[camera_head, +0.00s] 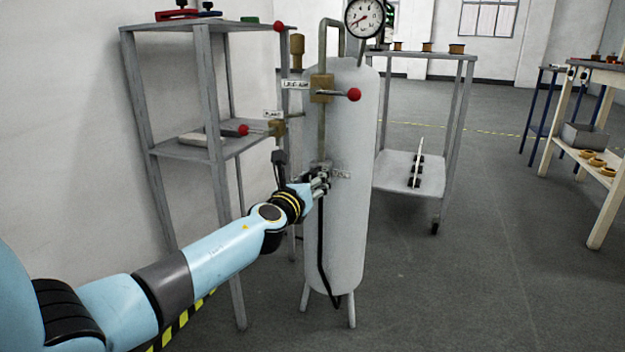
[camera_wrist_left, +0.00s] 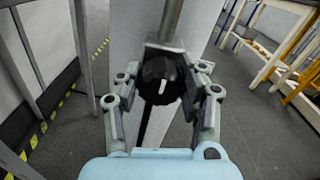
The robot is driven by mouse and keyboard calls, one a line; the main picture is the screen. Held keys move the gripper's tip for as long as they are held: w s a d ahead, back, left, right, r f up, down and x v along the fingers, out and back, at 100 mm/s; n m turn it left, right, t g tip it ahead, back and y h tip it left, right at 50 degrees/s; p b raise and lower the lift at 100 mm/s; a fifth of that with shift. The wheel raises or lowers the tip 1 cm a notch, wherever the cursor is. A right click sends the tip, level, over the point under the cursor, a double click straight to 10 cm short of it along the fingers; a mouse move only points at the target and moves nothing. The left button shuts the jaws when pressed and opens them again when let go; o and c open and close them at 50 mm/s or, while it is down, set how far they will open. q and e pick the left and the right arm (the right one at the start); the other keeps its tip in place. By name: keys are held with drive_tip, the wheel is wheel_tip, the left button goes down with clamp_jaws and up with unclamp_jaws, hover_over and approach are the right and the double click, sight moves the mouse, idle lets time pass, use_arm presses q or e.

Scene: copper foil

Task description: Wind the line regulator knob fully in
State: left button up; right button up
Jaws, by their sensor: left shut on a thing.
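The regulator knob (camera_wrist_left: 160,82) is black with a pale mark on its face, seen in the left wrist view under a grey fitting and pipe. My left gripper (camera_wrist_left: 161,92) is shut on the knob, with a finger on each side of it. In the head view my left gripper (camera_head: 320,182) reaches the front of the pale upright tank (camera_head: 347,235), and its fingers hide most of the knob. A small label stands just right of the gripper. My right gripper is not in view.
A red-ended lever (camera_head: 353,95) juts from the brass valve (camera_head: 322,88) above the gripper. A gauge (camera_head: 364,17) tops the tank. A grey shelf (camera_head: 178,148) stands close on the left, with another red-ended lever (camera_head: 242,130). Open floor lies to the right.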

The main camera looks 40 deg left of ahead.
use_arm(q)
drive_tip(key=o, duration=1.2)
drive_tip(key=shift+f, duration=0.1)
drive_tip(key=shift+s+d, duration=0.1)
drive_tip(key=v, duration=1.1)
drive_tip(key=shift+s, duration=0.4)
